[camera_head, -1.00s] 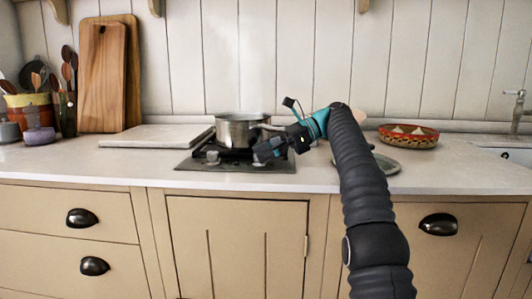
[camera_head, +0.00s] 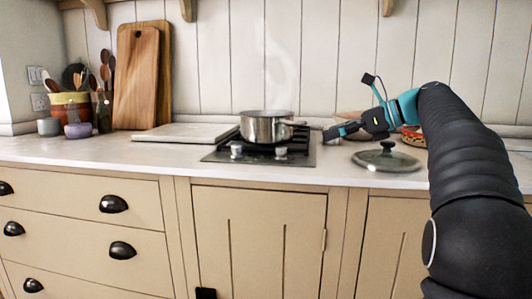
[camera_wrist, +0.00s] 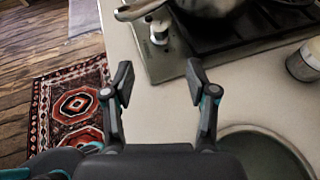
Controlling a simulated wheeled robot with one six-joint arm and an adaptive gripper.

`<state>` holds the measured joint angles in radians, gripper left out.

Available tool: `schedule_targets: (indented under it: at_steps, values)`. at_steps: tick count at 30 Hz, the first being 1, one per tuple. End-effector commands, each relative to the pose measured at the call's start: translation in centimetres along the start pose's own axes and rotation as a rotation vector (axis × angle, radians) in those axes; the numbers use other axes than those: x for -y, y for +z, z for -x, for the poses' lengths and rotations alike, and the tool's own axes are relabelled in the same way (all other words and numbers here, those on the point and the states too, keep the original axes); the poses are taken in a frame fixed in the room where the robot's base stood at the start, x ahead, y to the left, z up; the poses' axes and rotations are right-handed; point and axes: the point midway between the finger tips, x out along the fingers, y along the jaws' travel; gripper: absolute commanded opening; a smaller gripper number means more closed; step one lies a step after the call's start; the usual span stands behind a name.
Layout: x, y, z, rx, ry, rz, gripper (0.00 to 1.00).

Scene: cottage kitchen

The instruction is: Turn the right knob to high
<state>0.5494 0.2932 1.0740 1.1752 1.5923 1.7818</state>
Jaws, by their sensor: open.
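The black hob (camera_head: 218,157) on the worktop has two pale knobs on its front strip. The left knob (camera_head: 236,151) and the right knob (camera_head: 280,152) both show in the head view. In the wrist view the right knob (camera_wrist: 159,32) lies beyond my fingertips, near the top and roughly in line with the gap between them. My gripper (camera_wrist: 159,80) is open and empty above the pale worktop, apart from the knob. In the head view my gripper (camera_head: 335,132) is to the right of the hob. I cannot read the knob's setting.
A glass lid (camera_head: 386,160) lies on the worktop at right. A small jar (camera_wrist: 304,62) stands beside the hob. A red patterned bowl (camera_head: 411,137) is partly behind my arm.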

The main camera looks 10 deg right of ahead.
Motion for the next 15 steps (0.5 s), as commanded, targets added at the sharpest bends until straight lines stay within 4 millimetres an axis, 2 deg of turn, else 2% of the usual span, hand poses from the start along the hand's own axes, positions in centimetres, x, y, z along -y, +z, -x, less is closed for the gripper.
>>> schedule_targets:
  at_steps: [2, 5, 8, 15]
  values:
    - [0.0, -0.4, 0.6, -0.001, -0.020, -0.010, 0.58]
    - [-0.1, -0.4, 0.2, -0.001, -0.024, -0.011, 0.58]
    - [-0.2, -0.3, -1.1, -0.002, -0.020, -0.009, 0.58]
    - [-0.2, -0.4, -5.6, -0.002, -0.014, -0.009, 0.58]
